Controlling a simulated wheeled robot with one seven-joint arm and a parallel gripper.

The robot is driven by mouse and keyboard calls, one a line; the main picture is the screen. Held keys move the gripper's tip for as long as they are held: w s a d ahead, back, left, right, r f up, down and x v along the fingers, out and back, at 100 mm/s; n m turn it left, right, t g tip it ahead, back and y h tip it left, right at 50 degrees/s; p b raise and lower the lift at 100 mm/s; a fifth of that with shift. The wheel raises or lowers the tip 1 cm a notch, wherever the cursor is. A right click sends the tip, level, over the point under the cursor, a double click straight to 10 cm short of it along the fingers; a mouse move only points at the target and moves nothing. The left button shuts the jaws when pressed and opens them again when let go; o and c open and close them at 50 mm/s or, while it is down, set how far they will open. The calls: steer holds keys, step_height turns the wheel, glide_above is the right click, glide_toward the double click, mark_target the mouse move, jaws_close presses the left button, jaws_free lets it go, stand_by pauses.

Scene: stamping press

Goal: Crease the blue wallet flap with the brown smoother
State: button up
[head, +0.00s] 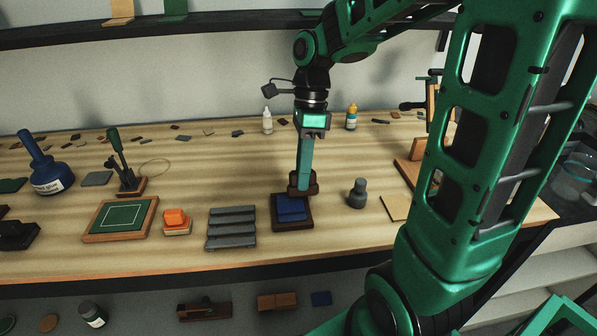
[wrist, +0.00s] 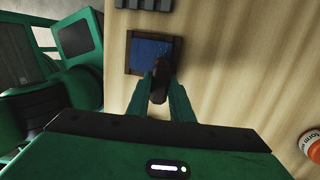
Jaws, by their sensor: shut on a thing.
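The blue wallet (head: 291,211) lies in a dark brown frame or tray (head: 305,227) on the workbench. A line across the blue shows in the head view. In the wrist view the blue wallet (wrist: 153,50) is partly hidden by my gripper and the smoother. My gripper (head: 303,184) points down at the wallet's far edge, shut on the brown smoother (head: 302,191). The smoother also shows between my fingers (wrist: 160,80) in the wrist view. It is at or just above the far part of the wallet; I cannot tell whether it touches.
A grey ribbed block (head: 231,228) and an orange-topped block (head: 176,220) stand left of the wallet. A dark grey round weight (head: 357,192) stands close on the right. A green mat in a wooden frame (head: 120,219) lies farther left. Bottles (head: 351,117) stand behind.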

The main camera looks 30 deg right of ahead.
steer(key=shift+w+a, duration=0.35)
steer(key=shift+a, duration=0.4)
steer(key=shift+w+a, duration=0.3)
steer(key=shift+a, duration=0.45)
steer(key=shift+w+a+f, duration=0.1)
steer(key=shift+w+a, duration=0.2)
steer(key=shift+a, duration=0.5)
steer(key=shift+w+a+f, duration=0.1)
steer(key=shift+w+a, duration=0.15)
steer(key=shift+a, duration=0.5)
steer(key=shift+r, duration=0.1)
steer(key=a+v, duration=0.1)
steer(key=v, duration=0.4)
steer(key=shift+w+d+r, duration=0.25)
steer(key=shift+d+r, duration=0.1)
steer(key=shift+r, duration=0.15)
steer(key=shift+r, duration=0.1)
steer(key=shift+a+v, duration=0.2)
steer(key=shift+v, duration=1.2)
